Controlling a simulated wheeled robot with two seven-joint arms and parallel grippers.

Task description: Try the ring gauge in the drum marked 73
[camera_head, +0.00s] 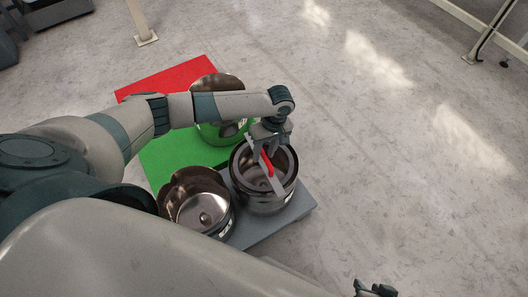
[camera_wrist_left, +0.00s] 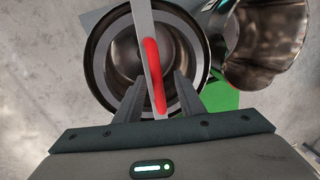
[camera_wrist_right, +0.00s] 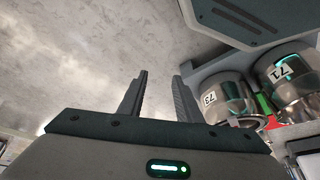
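The ring gauge is a light grey ring (camera_wrist_left: 98,65) with a flat bar and a red grip (camera_wrist_left: 153,78). The ring lies at the mouth of the right drum (camera_head: 264,201); how deep it sits is unclear. The bar crosses the mouth. My left gripper (camera_head: 266,150) is above this drum. In the left wrist view its fingers (camera_wrist_left: 159,78) stand apart on either side of the red grip, with gaps showing. The right wrist view shows the drum marked 73 (camera_wrist_right: 228,92), seemingly this same drum. My right gripper (camera_wrist_right: 160,75) is open and empty, away from the drums.
A drum marked 71 (camera_wrist_right: 284,78) stands beside it, seemingly the front drum (camera_head: 181,190) in the head view. Both stand on a grey platform (camera_head: 296,208). Another drum (camera_head: 219,84) stands behind on the green area (camera_head: 165,160), near a red area (camera_head: 165,78). Floor to the right is clear.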

